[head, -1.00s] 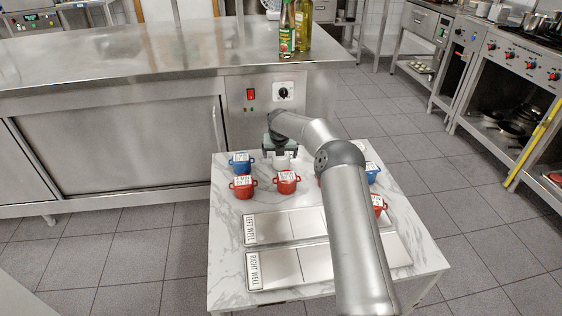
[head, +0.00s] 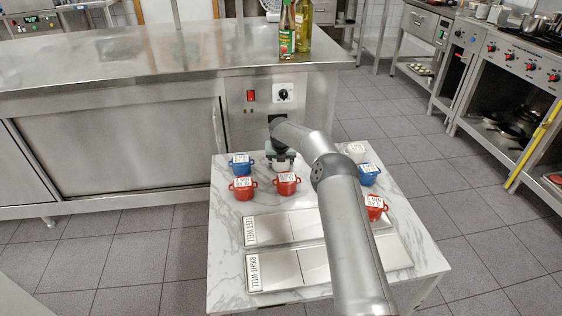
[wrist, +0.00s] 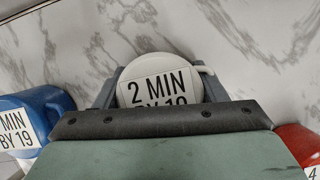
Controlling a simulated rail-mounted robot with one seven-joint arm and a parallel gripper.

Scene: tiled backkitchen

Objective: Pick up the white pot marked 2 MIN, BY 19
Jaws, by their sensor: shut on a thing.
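The white pot marked 2 MIN, BY 19 (wrist: 160,80) sits between my gripper's jaws in the wrist view, its label partly cut off by the gripper body. My gripper (head: 280,160) is shut on it at the back of the marble table. In the head view the white pot (head: 281,167) is mostly covered by the gripper. I cannot clearly tell whether its base touches the table.
A blue pot (head: 241,164) and red pots (head: 243,189) (head: 287,185) stand close by. Another white pot (head: 355,151), a blue pot (head: 369,174) and a red pot (head: 375,208) stand right. The left well tray (head: 265,230) and right well tray (head: 272,270) lie in front.

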